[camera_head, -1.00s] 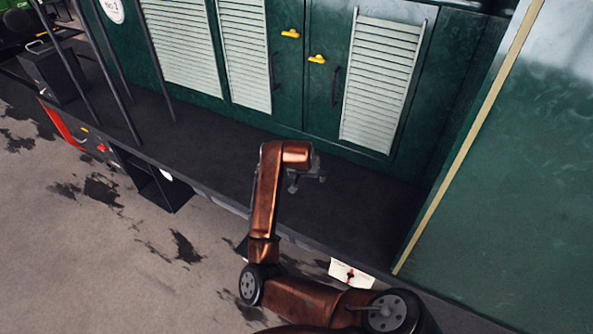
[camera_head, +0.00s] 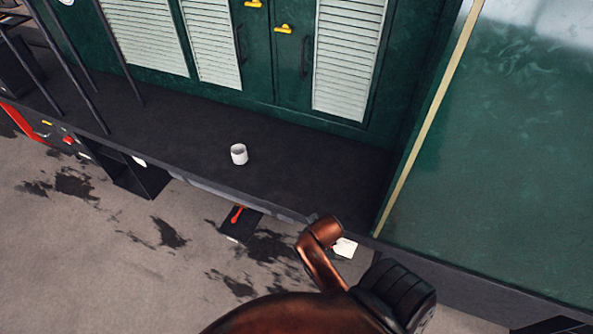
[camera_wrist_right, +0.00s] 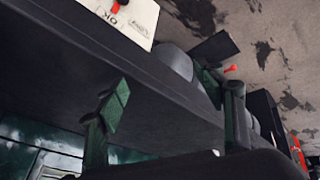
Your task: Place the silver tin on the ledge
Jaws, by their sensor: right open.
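The silver tin (camera_head: 239,154) looks like a pale, short cylinder with its round top showing. It stands upright on the dark ledge (camera_head: 300,165), toward the front edge, in the head view. Nothing holds it. My right gripper (camera_wrist_right: 168,115) shows in the right wrist view with its two fingers wide apart and nothing between them. My left gripper is not in view.
Green cabinet doors with white louvres (camera_head: 345,65) and yellow latches (camera_head: 284,29) stand behind the ledge. A green panel (camera_head: 490,150) closes its right end. Dark rails (camera_head: 65,65) stand at the left. A white card (camera_wrist_right: 125,18) hangs at the ledge's front. Ledge around the tin is clear.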

